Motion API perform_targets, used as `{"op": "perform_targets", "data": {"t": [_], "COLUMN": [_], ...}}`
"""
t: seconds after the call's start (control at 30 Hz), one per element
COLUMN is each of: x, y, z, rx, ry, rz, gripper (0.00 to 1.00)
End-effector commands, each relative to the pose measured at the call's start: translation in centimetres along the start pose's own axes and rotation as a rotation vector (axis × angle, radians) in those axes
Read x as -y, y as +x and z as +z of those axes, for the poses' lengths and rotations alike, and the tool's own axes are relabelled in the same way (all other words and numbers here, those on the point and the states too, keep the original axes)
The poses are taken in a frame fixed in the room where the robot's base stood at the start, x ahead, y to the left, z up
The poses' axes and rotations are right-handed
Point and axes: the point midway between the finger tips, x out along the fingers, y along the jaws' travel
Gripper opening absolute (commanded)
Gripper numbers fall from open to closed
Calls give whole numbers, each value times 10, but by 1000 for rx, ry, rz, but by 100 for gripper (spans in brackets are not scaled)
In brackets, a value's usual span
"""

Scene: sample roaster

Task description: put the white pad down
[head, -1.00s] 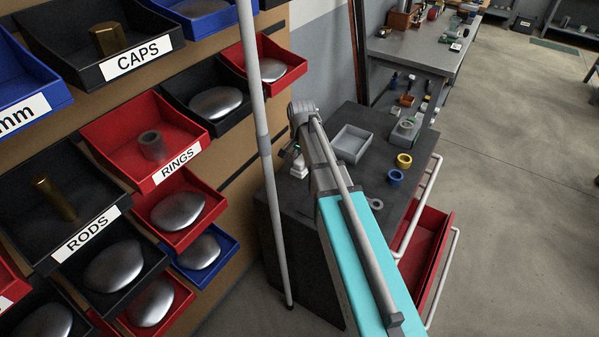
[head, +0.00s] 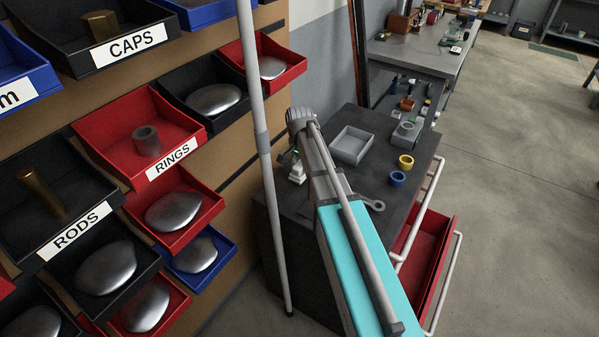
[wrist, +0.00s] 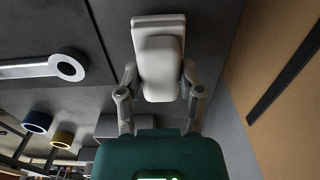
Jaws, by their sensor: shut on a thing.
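The white pad (wrist: 158,22) is between the fingers of my gripper (wrist: 160,85) in the wrist view, a pale flat base with a rounded upper part. The fingers are shut on its sides. In the head view the white pad (head: 298,176) shows small by the left edge of the dark cabinet top (head: 345,188), beside my gripper (head: 291,158), which my arm partly hides. I cannot tell whether the pad touches the top.
A grey tray (head: 352,144), a yellow ring (head: 406,161), a blue ring (head: 397,179) and a grey spanner (head: 374,204) lie on the cabinet top. A red drawer (head: 421,250) stands open. A grey pole (head: 262,150) rises left of my arm.

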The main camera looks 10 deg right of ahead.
Motion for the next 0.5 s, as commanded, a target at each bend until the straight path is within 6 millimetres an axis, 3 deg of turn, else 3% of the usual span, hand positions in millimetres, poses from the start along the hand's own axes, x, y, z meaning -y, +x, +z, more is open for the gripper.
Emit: {"op": "perform_targets", "data": {"t": [0.13,0.5], "x": [0,0], "y": [12,12], "z": [0,0], "rx": [0,0], "ry": [0,-1], "rz": [0,0], "gripper": [10,10]}}
